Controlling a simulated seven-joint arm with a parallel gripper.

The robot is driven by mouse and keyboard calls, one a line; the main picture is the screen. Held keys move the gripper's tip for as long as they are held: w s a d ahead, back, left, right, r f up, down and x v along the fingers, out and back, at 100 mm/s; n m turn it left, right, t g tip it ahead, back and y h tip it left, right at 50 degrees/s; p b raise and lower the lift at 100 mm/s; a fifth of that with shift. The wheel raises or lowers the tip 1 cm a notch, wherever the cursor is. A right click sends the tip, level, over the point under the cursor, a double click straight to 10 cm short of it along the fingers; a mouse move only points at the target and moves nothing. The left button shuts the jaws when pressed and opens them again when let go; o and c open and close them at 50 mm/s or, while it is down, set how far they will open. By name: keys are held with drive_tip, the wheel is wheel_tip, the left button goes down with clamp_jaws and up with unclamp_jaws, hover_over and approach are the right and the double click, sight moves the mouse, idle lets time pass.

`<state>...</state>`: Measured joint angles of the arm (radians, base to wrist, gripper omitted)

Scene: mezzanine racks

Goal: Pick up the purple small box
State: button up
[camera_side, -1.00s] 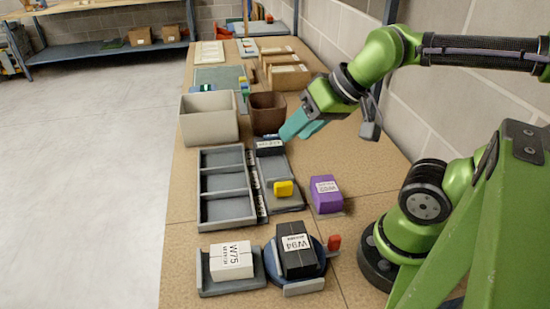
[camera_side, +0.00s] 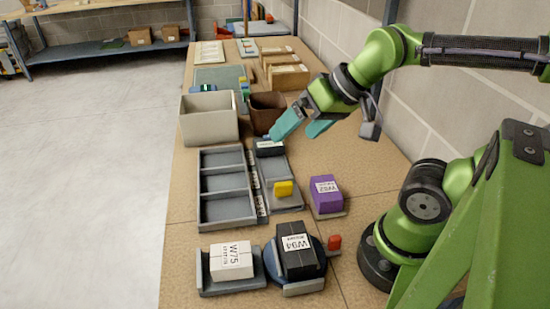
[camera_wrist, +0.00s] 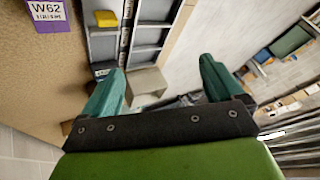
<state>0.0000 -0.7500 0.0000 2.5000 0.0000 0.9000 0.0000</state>
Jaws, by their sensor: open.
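The purple small box (camera_side: 325,191) has a white label and rests on a small grey base on the table, right of the yellow block. It also shows at the top left of the wrist view (camera_wrist: 48,14), cut by the frame edge, with "W62" on its label. My gripper (camera_side: 297,129) has teal fingers spread apart with nothing between them. It is in the air behind the purple box in the side view, near the dark labelled box. In the wrist view my gripper (camera_wrist: 162,85) is well to the right of the purple box.
A grey divided tray (camera_side: 226,190) and a yellow block (camera_side: 284,188) stand left of the purple box. A black box (camera_side: 297,254) and a white box (camera_side: 231,260) sit in front. A grey bin (camera_side: 209,119) and a brown bin (camera_side: 267,110) stand behind. A wall borders the right.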

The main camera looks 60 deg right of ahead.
drive_tip(key=shift+d, duration=0.1)
drive_tip(key=m+g, duration=0.5)
drive_tip(key=g, duration=0.4)
hover_over(327, 187)
drive_tip(key=w+d, duration=0.5)
drive_tip(key=w+d+x, duration=0.1)
drive_tip(key=x, duration=0.8)
drive_tip(key=g+y, duration=0.1)
drive_tip(key=x, duration=0.6)
drive_tip(key=s+x, duration=0.1)
drive_tip(key=x, duration=0.3)
drive_tip(key=shift+a+r, duration=0.1)
drive_tip(key=shift+r, duration=0.05)
drive_tip(key=x, duration=0.5)
drive_tip(key=shift+a, duration=0.25)
drive_tip(key=shift+f, duration=0.4)
drive_tip(key=shift+f, duration=0.25)
